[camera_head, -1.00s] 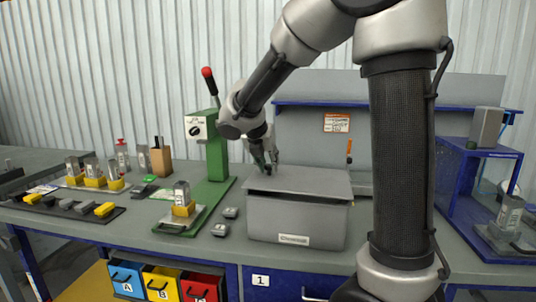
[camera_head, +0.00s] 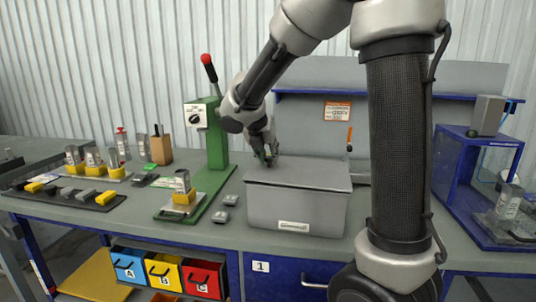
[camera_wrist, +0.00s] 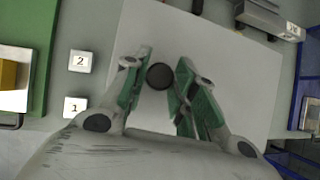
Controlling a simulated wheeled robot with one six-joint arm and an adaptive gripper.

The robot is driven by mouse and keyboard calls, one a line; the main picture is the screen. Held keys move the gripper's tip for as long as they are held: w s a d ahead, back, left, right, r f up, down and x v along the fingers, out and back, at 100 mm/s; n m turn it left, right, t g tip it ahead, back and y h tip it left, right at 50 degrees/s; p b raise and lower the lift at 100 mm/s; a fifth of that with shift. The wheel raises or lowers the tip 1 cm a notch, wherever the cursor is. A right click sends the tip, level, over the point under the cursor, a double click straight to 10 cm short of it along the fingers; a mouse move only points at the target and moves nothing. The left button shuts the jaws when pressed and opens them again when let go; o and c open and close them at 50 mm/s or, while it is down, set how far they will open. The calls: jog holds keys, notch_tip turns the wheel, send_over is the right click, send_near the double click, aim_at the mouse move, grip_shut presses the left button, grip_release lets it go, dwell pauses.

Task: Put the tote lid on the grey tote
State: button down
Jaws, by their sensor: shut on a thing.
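The grey tote (camera_head: 294,209) stands on the table with a white label on its front. The flat grey tote lid (camera_head: 305,173) lies over the tote's top and looks about level, its edges close to the rim. Whether it is fully seated all round I cannot tell. My gripper (camera_head: 267,158) is at the lid's back left part in the head view. In the wrist view my gripper (camera_wrist: 162,68) has its green-padded fingers closed around the lid's dark round knob (camera_wrist: 160,77). The lid (camera_wrist: 235,65) fills much of that view and hides the tote's inside.
A green lever press (camera_head: 217,140) stands left of the tote. Two small numbered blocks (camera_head: 226,206) lie between them. A tray with yellow and grey parts (camera_head: 62,196) is at far left. A blue-framed stand (camera_head: 462,190) is at right.

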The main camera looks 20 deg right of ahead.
jog(key=shift+f, duration=0.25)
jog(key=c, duration=1.1)
grip_release()
jog(key=shift+o, duration=0.2)
jog(key=v, duration=1.2)
jog(key=s+d+f+m+y, duration=0.1)
jog(key=s+d+f+m, duration=0.1)
jog(key=s+m, duration=0.6)
jog(key=s+d+f+m+y, duration=0.2)
jog(key=s+d+m, duration=0.1)
jog(key=s+m, duration=0.5)
jog(key=s+d+f+m+y, duration=0.2)
jog(key=s+m, duration=0.6)
jog(key=m, duration=0.4)
jog(key=shift+s+d+f, duration=0.3)
jog(key=shift+d+f, duration=0.1)
jog(key=shift+d, duration=0.1)
